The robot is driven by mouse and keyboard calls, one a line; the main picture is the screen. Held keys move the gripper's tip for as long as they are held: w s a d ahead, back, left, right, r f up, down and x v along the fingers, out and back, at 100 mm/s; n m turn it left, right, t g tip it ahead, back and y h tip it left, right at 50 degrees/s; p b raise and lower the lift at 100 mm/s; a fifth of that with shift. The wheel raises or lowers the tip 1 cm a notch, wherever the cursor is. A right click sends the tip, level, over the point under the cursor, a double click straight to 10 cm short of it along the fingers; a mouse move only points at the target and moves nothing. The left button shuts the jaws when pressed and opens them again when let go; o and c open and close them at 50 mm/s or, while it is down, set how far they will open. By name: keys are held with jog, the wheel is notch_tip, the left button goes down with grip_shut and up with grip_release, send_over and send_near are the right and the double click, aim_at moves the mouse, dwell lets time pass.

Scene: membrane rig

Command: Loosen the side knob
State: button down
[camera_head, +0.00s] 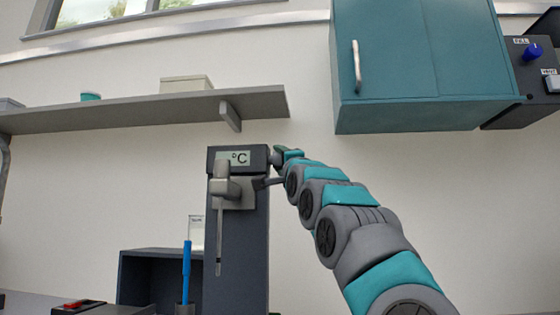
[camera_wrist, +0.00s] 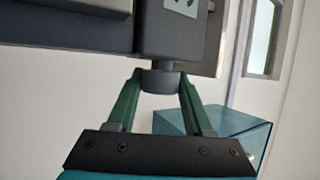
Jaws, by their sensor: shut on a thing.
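The side knob (camera_wrist: 162,82) is a dark grey round knob on the side of the device's dark head (camera_wrist: 172,33). In the wrist view my gripper (camera_wrist: 160,78) has its two green fingers closed on opposite sides of the knob, with the tips touching it. In the head view the device is a dark upright column (camera_head: 237,270) with a "°C" label at its top. My gripper (camera_head: 279,157) reaches the right side of that head there, and the knob is mostly hidden by it. A grey clamp with a thin probe (camera_head: 219,235) hangs on the column's front.
A grey shelf (camera_head: 130,110) runs above left, holding a pale box (camera_head: 186,84). A teal cabinet (camera_head: 425,65) hangs above right, beside a dark control box (camera_head: 535,80). A blue stick (camera_head: 186,270) stands left of the column. The wall right of my arm is bare.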

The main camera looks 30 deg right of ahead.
jog(key=shift+a+n+t+y, duration=0.1)
jog(key=shift+n+t+y, duration=0.2)
jog(key=shift+n+t, duration=0.35)
jog(key=shift+s+r+n+t+y, duration=0.65)
jog(key=shift+n+t, duration=0.2)
jog(key=shift+t, duration=0.2)
jog(key=c, duration=1.4)
grip_release()
jog(key=shift+s+r, duration=0.1)
jog(key=shift+r, duration=0.15)
jog(key=shift+d+f+n+t, duration=0.1)
jog(key=shift+d+n+t, duration=0.2)
jog(key=shift+t, duration=0.1)
jog(key=shift+c, duration=0.4)
jog(key=shift+w+f+y, duration=0.25)
jog(key=shift+w+y, duration=0.1)
grip_shut()
jog(key=shift+w+f, duration=0.15)
jog(key=shift+f, duration=0.05)
